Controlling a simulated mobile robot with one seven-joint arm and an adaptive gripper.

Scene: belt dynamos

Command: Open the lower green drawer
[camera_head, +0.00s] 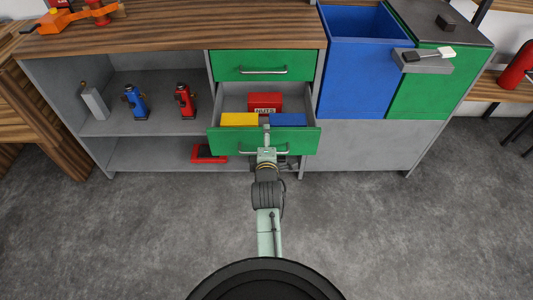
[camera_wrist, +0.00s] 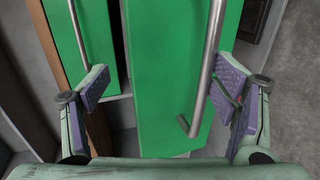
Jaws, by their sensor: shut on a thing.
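The lower green drawer (camera_head: 226,140) stands pulled out below the shut upper green drawer (camera_head: 238,60). Its front also shows in the wrist view (camera_wrist: 160,70). My gripper (camera_head: 267,143) is at the middle of this front, shut on its metal handle (camera_head: 247,152). In the wrist view my gripper (camera_wrist: 168,94) has its fingers far apart. The handle (camera_wrist: 208,60) runs between them, close beside the right finger, and the exact contact is unclear. My gripper hides the handle's middle in the head view.
In the lower drawer lie a red NUTS box (camera_head: 265,101), a yellow box (camera_head: 239,119) and a blue box (camera_head: 288,119). Left shelves hold a blue bottle jack (camera_head: 136,102) and a red one (camera_head: 184,101). Blue (camera_head: 356,80) and green bins stand right. Floor in front is clear.

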